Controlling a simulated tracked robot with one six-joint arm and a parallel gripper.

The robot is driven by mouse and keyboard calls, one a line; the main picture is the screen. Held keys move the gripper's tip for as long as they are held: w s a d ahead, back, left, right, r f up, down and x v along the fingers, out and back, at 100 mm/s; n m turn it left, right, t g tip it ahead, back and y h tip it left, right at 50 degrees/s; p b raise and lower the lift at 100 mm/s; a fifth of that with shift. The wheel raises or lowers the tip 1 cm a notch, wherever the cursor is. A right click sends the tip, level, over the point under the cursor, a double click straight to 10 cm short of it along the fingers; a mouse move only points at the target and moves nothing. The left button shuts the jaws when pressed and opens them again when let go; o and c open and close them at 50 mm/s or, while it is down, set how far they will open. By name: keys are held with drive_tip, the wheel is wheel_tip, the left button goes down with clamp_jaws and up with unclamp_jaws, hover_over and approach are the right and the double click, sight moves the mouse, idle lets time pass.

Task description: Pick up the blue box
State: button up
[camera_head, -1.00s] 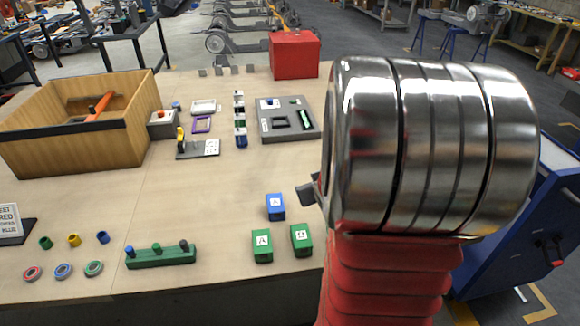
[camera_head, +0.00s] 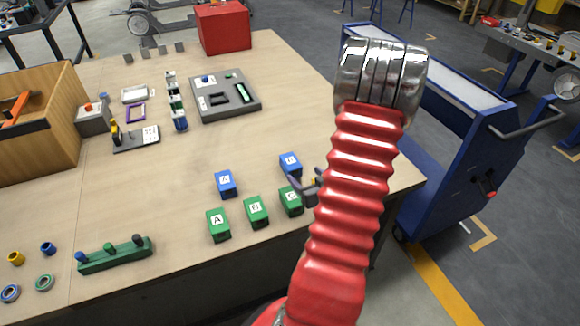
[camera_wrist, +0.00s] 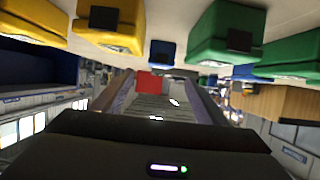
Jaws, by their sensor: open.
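Two blue boxes with white labels stand on the table in the head view: one (camera_head: 226,184) left of my gripper, the other (camera_head: 290,164) right beside it. My gripper (camera_head: 304,181) is low over the table, partly hidden by my arm, close to the right blue box and the green box marked C (camera_head: 291,201). In the wrist view, the open fingers (camera_wrist: 158,88) have nothing between them. A blue box (camera_wrist: 162,52) shows past them, between yellow boxes (camera_wrist: 109,25) and green boxes (camera_wrist: 222,32). I cannot tell whether the gripper touches a box.
Green boxes A (camera_head: 218,225) and B (camera_head: 256,212) stand left of box C. A green peg block (camera_head: 114,255) lies at the front left. A red box (camera_head: 223,27) stands at the back. A blue cart (camera_head: 445,150) is right of the table.

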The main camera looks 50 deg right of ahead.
sight(290, 163)
drive_tip(key=shift+w, duration=0.1)
drive_tip(key=x, duration=0.8)
drive_tip(key=shift+w+d+f, duration=0.15)
drive_tip(key=shift+w, duration=0.05)
drive_tip(key=shift+w, duration=0.1)
drive_tip(key=shift+x, duration=2.5)
drive_tip(key=shift+f, duration=0.1)
drive_tip(key=shift+c, duration=0.5)
clamp_jaws()
